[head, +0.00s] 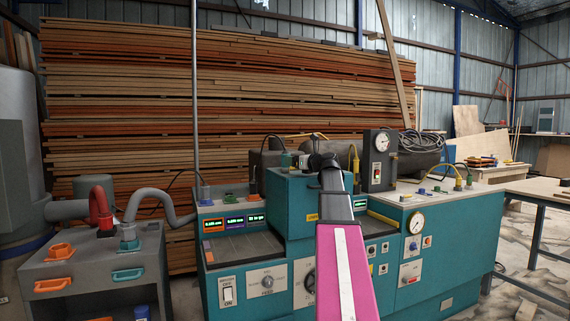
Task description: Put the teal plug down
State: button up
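My arm reaches up from the bottom of the head view, and my dark gripper (322,162) is at its far end, over the top of the teal machine (292,190). The gripper is small and seen from behind, so its fingers and anything between them are hidden. A small teal plug (285,158) with a dark looping cable shows just left of the gripper, at the machine's top. I cannot tell whether it touches the gripper or stands on the machine behind it.
A grey cabinet (92,268) at left carries an orange fitting (60,250) and a hose plug (128,234). A gauge box (380,160) stands right of my gripper. Yellow-cabled plugs (457,184) sit on the right counter. Stacked timber (120,110) fills the back.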

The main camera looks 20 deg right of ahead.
jog(key=x, duration=0.6)
jog(key=shift+w+d, duration=0.1)
jog(key=shift+w, duration=0.15)
jog(key=c, duration=1.1)
jog(key=shift+r, duration=0.1)
jog(key=shift+c, duration=0.2)
